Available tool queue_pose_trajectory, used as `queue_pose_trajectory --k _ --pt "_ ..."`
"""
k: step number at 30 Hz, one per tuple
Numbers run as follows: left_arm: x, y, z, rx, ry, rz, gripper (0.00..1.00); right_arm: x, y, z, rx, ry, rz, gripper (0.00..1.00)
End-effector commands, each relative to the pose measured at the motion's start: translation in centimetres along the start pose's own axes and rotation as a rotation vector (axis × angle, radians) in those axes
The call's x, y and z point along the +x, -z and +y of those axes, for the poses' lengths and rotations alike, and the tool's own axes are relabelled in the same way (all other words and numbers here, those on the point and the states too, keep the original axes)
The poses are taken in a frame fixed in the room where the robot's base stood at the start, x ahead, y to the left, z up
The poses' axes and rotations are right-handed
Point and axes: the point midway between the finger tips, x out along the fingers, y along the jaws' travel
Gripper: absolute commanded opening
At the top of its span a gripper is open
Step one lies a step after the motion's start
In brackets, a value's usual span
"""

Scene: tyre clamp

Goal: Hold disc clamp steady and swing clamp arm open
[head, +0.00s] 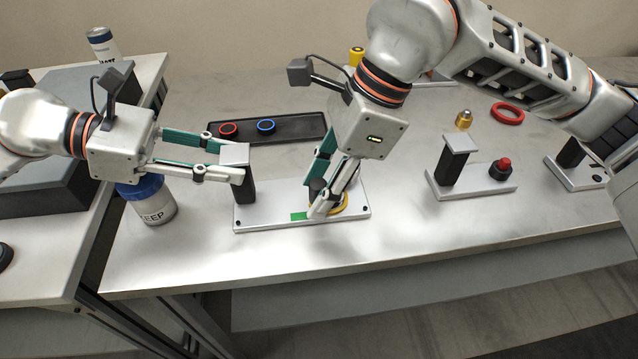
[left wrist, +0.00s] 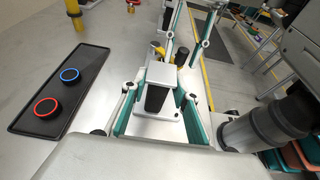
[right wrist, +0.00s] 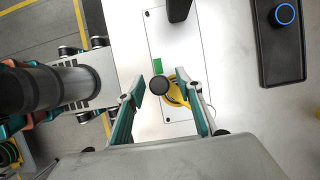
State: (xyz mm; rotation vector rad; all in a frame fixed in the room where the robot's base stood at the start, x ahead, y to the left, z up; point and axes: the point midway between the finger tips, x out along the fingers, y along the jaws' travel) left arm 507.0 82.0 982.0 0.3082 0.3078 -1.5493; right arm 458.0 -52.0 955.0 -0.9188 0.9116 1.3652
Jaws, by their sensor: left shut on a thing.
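The disc clamp has a pale base plate (head: 262,218), also in the right wrist view (right wrist: 195,45). A dark post with a grey cap (head: 235,154) stands at its left end. The cap also shows in the left wrist view (left wrist: 157,77). My left gripper (head: 241,174) is shut on this post. A yellow ring-like part (right wrist: 174,91) and a round black knob (right wrist: 159,85) are at the plate's other end. My right gripper (right wrist: 164,88) is open above them, its fingers on either side of the knob with gaps. In the head view its fingers partly hide the knob and yellow part.
A black tray (head: 298,128) with a red ring (head: 229,129) and a blue ring (head: 266,126) lies behind the clamp. A blue-lidded can (head: 155,203) stands at left, close below my left arm. Another plate with a red button (head: 501,168) is at right. The table front is clear.

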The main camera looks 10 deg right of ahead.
Motion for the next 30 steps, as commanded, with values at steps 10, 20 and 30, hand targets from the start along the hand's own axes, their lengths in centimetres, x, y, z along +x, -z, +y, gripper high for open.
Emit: queue_pose_trajectory --k 10,20,30 --pt "0.1 0.2 -0.1 -0.004 0.003 0.003 0.11 0.0 0.0 0.0 0.000 -0.001 0.000 0.00" --pt "0.1 0.2 -0.1 -0.003 0.003 0.003 0.11 -0.1 0.3 0.2 -0.033 -0.013 0.001 0.00" --pt "0.1 0.2 -0.1 -0.003 0.003 0.003 0.11 -0.8 1.8 1.3 -0.232 -0.096 0.000 0.00"
